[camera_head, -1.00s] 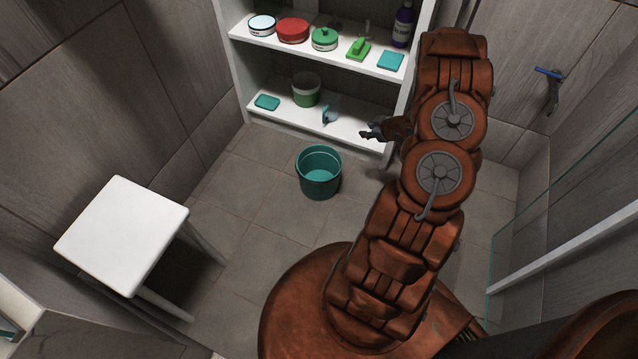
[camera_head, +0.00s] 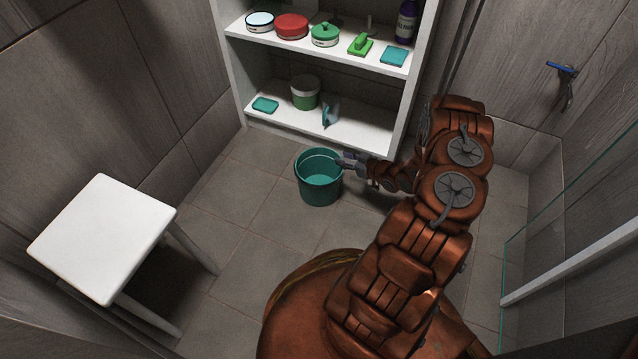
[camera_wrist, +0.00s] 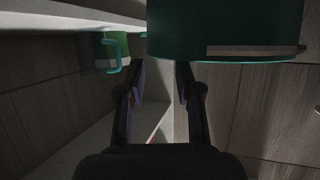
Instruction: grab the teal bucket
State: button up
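The teal bucket (camera_head: 320,190) stands upright on the floor in front of the shelf unit, its open top facing up. My gripper (camera_head: 347,161) is at the right side of its rim, from the right, in the head view. In the wrist view the bucket (camera_wrist: 225,28) fills the upper right as a dark teal shape, with a grey bar along its edge. My gripper (camera_wrist: 160,82) is open there, its two fingers apart with no object visible between them. The fingertips are close to the bucket; I cannot tell whether they touch it.
A white shelf unit (camera_head: 233,75) behind the bucket holds tins, a green-and-white pail (camera_head: 305,92), a teal dish (camera_head: 265,105) and a bottle (camera_head: 405,22). A white stool (camera_head: 100,235) stands at left, a glass panel (camera_head: 530,230) at right. The floor left of the bucket is clear.

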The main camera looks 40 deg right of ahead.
aim_at(334, 154)
jog(key=shift+d+b+x, duration=0.15)
jog(key=shift+b+x, duration=0.5)
jog(key=shift+x, duration=0.7)
jog(key=shift+d+b+x, duration=0.15)
jog(key=shift+b+x, duration=0.5)
jog(key=shift+x, duration=0.7)
jog(key=shift+w+f, duration=0.25)
jog(key=shift+w, duration=0.25)
grip_shut()
